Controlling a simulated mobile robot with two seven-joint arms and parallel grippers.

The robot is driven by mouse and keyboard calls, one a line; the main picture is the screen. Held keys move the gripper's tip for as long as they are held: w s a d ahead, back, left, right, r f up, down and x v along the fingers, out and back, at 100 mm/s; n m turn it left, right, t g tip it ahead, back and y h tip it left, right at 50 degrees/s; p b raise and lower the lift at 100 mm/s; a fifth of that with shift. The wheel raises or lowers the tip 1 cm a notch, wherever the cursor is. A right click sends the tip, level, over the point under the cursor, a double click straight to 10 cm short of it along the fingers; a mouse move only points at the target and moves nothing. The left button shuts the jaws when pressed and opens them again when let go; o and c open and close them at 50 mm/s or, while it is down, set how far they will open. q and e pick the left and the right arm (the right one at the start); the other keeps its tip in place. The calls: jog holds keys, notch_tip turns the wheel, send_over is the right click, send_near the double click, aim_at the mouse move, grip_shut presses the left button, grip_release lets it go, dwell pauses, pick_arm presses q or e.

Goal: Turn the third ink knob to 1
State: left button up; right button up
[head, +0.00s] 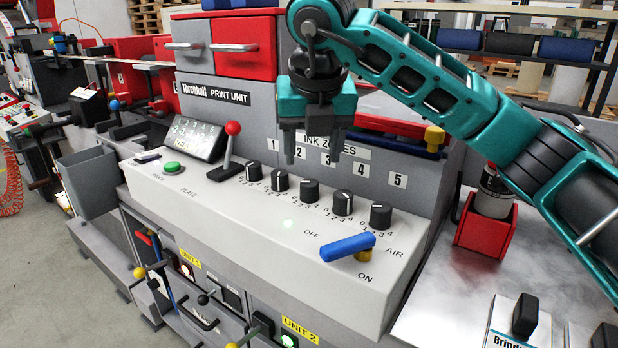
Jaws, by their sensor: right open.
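The third ink knob (309,190) is a black round knob in the middle of a row of several on the pale sloping panel. Its scale is printed beside it, but its pointer is too small to read surely. My right gripper (313,158) is teal with grey fingers. It points down with its fingers apart and empty, and in the picture its tips are just above the third knob. It appears not to touch any knob. It partly hides the "INK ZONES" label and number plates (398,180) behind. My left gripper is not in view.
Neighbouring knobs (280,180) and (342,203) stand close on both sides. A red-ball lever (232,129) and a green button (172,168) are at left. A blue air handle (347,247) is in front at right. A red holder with a bottle (484,228) stands further right.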

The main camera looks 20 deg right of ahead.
aim_at(310, 182)
jog(key=x, duration=0.6)
jog(key=shift+f, duration=0.15)
jog(key=shift+w+f, duration=0.2)
jog(key=shift+f, duration=0.1)
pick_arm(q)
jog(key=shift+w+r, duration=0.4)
pick_arm(e)
jog(key=shift+w+f, duration=0.15)
jog(key=shift+f, duration=0.2)
jog(key=shift+c, duration=0.2)
jog(key=c, duration=1)
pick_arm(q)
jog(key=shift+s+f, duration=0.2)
